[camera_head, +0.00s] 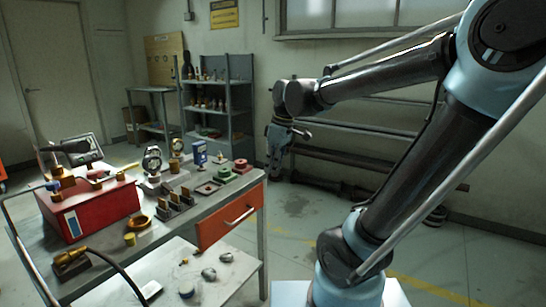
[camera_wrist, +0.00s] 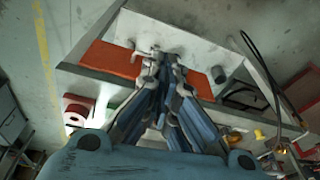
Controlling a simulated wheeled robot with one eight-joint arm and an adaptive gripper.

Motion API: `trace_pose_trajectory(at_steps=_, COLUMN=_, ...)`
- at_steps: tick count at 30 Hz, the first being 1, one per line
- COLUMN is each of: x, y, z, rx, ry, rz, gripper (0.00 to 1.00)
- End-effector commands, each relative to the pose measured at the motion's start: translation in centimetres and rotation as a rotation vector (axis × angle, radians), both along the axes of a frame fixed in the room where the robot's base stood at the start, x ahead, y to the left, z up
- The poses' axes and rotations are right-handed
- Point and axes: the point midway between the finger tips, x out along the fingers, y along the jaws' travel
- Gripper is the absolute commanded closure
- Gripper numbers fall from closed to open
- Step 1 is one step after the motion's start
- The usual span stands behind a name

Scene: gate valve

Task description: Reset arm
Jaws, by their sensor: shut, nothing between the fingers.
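My arm is raised and bent on the right side of the head view, with the forearm reaching left across the picture. My gripper (camera_head: 274,176) hangs down from the end of the arm, past the right end of the workbench, in free air. In the wrist view my gripper (camera_wrist: 165,58) shows with its blue and grey fingers drawn together. Nothing shows between the fingers. No gate valve can be made out for certain among the small parts on the bench.
The workbench (camera_head: 230,181) with an orange drawer (camera_head: 228,222) stands at left, carrying a red box (camera_head: 92,209), gauges and fittings. A grey shelf (camera_head: 218,105) and pipe racks stand behind. The floor (camera_head: 300,212) between bench and wall is mostly clear.

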Motion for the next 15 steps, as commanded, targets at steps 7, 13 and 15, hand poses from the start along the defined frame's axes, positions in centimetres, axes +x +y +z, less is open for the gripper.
trace_pose_trajectory(at_steps=7, x=-3.4, y=-8.0, z=-3.7, rx=-0.022, ry=-0.002, rz=-0.363, gripper=1.00)
trace_pose_trajectory(at_steps=13, x=-6.7, y=-13.1, z=-7.3, rx=-0.036, ry=-0.007, rz=-0.653, gripper=1.00)
trace_pose_trajectory(at_steps=15, x=-7.9, y=-14.7, z=-8.7, rx=-0.039, ry=-0.009, rz=-0.753, gripper=1.00)
